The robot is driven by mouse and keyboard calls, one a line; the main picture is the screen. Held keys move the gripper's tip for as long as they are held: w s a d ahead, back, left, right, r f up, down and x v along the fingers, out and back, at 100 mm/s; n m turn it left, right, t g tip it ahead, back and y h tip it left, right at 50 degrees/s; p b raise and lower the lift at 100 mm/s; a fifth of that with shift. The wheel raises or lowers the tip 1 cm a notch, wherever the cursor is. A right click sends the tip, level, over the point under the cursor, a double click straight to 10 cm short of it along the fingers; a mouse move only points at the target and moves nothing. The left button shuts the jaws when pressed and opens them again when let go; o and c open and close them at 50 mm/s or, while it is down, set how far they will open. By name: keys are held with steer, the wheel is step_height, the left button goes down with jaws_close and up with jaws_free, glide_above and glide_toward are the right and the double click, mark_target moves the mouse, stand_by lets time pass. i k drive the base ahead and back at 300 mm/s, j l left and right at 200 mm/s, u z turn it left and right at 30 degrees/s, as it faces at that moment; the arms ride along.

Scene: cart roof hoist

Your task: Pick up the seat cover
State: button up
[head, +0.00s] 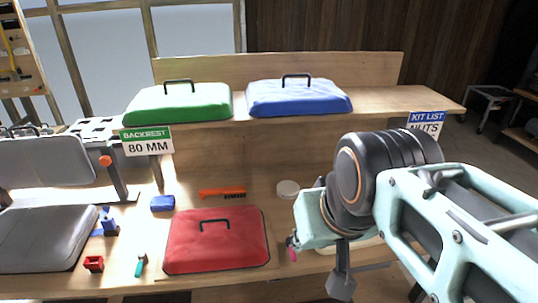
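Three padded covers with black handles are in the head view. A red cover (216,246) lies on the lower bench top, a green cover (178,105) on the raised shelf at left, and a blue cover (298,100) beside it. No label that I can read names any of them as the seat cover. My gripper (341,284) hangs pointing down to the right of the red cover, apart from it in the picture. Its fingers are dark and seen partly edge-on, so their opening is unclear. No cover is visibly held.
A grey seat (45,238) and grey backrest (50,172) stand at left. An orange tool (222,193), a blue block (162,203), a white round item (288,188) and a green-handled tool (140,265) lie around the red cover. A sign (147,141) reads "BACKREST 80 MM".

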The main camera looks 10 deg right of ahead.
mark_target(231, 238)
steer(key=z, duration=0.8)
steer(key=i+u, duration=0.3)
steer(key=i, duration=0.45)
